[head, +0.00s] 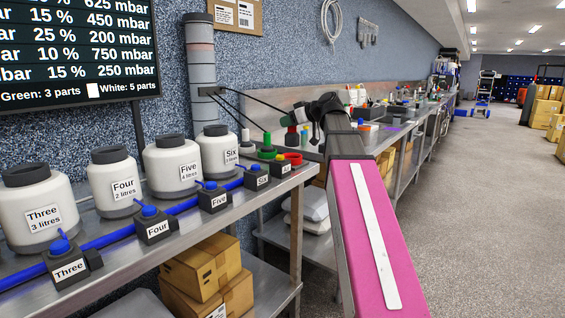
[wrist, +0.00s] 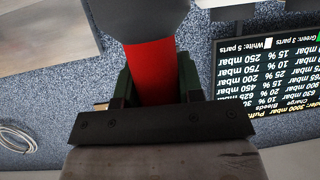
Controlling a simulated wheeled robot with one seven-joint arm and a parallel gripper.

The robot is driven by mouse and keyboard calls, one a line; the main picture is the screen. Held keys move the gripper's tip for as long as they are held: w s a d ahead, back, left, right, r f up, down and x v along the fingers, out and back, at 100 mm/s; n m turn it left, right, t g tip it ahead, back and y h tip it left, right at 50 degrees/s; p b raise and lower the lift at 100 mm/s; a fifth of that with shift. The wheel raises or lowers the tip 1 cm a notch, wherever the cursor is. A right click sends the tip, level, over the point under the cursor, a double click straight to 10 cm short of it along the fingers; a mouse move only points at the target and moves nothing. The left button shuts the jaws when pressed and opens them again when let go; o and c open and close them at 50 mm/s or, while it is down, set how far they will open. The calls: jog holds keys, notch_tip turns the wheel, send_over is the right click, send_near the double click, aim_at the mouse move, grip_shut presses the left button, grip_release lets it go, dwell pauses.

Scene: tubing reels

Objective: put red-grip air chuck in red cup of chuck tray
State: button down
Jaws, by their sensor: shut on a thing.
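My gripper (wrist: 156,80) is shut on the red-grip air chuck (wrist: 151,60). In the wrist view its red grip sits between the two dark green fingers, with a dark grey part beyond it. A green cup (head: 267,153) is left of the red one.
White jars, such as jar Five (head: 172,168), line the near bench. Blue tubing with black numbered blocks (head: 158,228) runs along its front. A grey post (head: 201,75) stands behind the jars. Further benches continue beyond; the floor (head: 470,200) at right is clear.

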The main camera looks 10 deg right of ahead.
jog(key=shift+a+r, duration=0.15)
jog(key=shift+r, duration=0.2)
jog(key=shift+w+f+n, duration=0.15)
jog(key=shift+w+n, duration=0.15)
jog(key=shift+w, duration=0.05)
jog(key=shift+w+d+f, duration=0.35)
jog(key=shift+w+f, duration=1.4)
jog(key=shift+w+d+f, duration=0.35)
jog(key=shift+w+f, duration=1.4)
jog(key=shift+f, duration=0.05)
jog(key=shift+w+d+f, duration=0.35)
jog(key=shift+w+f, duration=1.4)
jog(key=c, duration=0.8)
grip_release()
jog(key=shift+f, duration=0.1)
jog(key=shift+o, duration=0.2)
